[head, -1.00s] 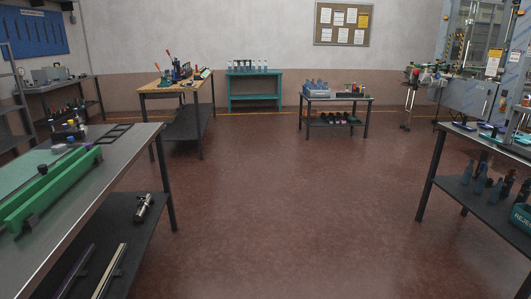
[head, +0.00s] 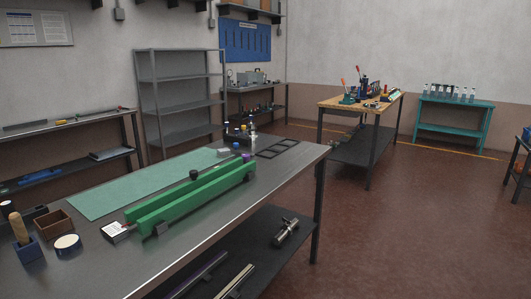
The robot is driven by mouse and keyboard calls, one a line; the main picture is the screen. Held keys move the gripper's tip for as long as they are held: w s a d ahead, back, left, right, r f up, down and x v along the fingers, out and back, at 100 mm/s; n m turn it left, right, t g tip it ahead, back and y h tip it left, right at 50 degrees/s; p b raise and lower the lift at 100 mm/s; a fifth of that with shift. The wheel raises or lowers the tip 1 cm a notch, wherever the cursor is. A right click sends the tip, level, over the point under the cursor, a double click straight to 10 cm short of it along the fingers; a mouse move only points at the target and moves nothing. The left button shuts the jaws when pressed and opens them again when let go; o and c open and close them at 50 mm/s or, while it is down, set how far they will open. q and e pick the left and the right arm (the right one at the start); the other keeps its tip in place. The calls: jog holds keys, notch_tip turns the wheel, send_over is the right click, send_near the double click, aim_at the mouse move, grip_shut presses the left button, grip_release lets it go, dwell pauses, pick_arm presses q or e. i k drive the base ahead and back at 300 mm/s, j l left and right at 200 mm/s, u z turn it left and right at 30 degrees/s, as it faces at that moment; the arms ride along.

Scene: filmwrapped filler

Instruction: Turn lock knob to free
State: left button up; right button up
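A long green fixture (head: 190,199) lies along the near metal bench. A black round knob (head: 194,175) stands at the fixture's back side, near its middle. A small purple part with a dark top (head: 247,158) sits at its far end. A small block with a white label (head: 116,231) is at its near end. I cannot tell which of these, if any, is the lock knob, nor how it is turned. Neither of my grippers is in view.
The near metal bench (head: 215,238) also holds a green mat (head: 120,192), black frames (head: 280,147), a brown box (head: 53,224) and a wooden-handled tool (head: 20,230). A grey shelf rack (head: 180,98) stands behind. Red floor (head: 420,225) is open at right.

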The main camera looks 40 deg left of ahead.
aim_at(247, 157)
jog(key=i+u, duration=0.3)
jog(key=i, duration=0.2)
jog(key=i+l+u, duration=0.3)
jog(key=i, duration=0.15)
jog(key=i+l+u, duration=0.2)
jog(key=i+u, duration=0.15)
jog(key=i+l+u, duration=0.35)
jog(key=k+j, duration=0.05)
jog(key=j, duration=0.05)
